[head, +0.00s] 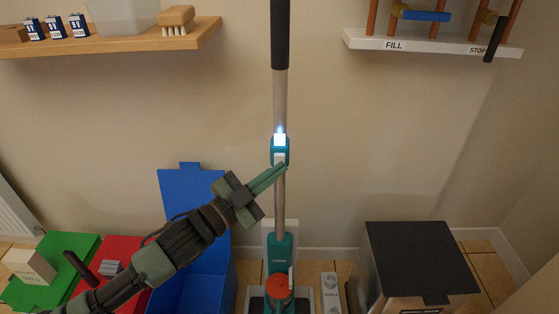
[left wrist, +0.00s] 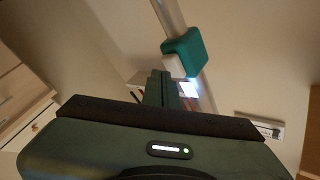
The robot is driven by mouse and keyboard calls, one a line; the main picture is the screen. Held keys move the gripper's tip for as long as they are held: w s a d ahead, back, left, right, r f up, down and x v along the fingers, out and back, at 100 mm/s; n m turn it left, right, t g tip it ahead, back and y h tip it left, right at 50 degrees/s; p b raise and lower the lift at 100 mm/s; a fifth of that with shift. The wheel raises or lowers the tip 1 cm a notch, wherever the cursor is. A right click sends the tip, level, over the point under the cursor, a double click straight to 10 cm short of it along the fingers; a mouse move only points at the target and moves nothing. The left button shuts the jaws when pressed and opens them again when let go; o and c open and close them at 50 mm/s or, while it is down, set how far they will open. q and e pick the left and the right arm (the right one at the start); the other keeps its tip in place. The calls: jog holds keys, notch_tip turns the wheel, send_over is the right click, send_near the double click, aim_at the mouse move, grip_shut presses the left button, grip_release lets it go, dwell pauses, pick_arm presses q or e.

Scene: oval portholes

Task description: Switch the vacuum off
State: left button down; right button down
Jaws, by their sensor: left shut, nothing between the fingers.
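The vacuum stands upright in the middle of the head view, with a teal body (head: 281,252), a long pole and a black handle (head: 280,35). A teal switch box (head: 273,152) sits partway up the pole, with a bright white-blue light (head: 279,139) glowing at its top and a pale block below the light. In the left wrist view the teal box (left wrist: 186,47) and the glow (left wrist: 189,88) also show. My left gripper (head: 282,167) is shut and empty. Its fingertips are at the lower edge of the box; I cannot tell whether they touch it. My right gripper is not in view.
A wooden shelf (head: 110,44) with a brush (head: 177,19) and batteries is at upper left. A white shelf (head: 430,46) labelled FILL and STOP is at upper right. Blue (head: 190,185), red and green bins stand lower left, a dark-lidded bin (head: 420,258) lower right.

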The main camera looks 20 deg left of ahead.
pick_arm(q)
jog(key=shift+w, duration=0.15)
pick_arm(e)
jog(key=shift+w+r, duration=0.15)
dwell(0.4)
pick_arm(q)
jog(key=shift+w+a, duration=0.2)
jog(key=shift+w, duration=0.3)
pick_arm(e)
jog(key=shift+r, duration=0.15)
pick_arm(q)
jog(key=shift+s+p, duration=0.15)
jog(key=shift+p, duration=0.2)
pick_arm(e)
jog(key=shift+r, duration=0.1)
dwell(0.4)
pick_arm(q)
jog(key=shift+s+d+p, duration=0.3)
jog(key=shift+s, duration=0.6)
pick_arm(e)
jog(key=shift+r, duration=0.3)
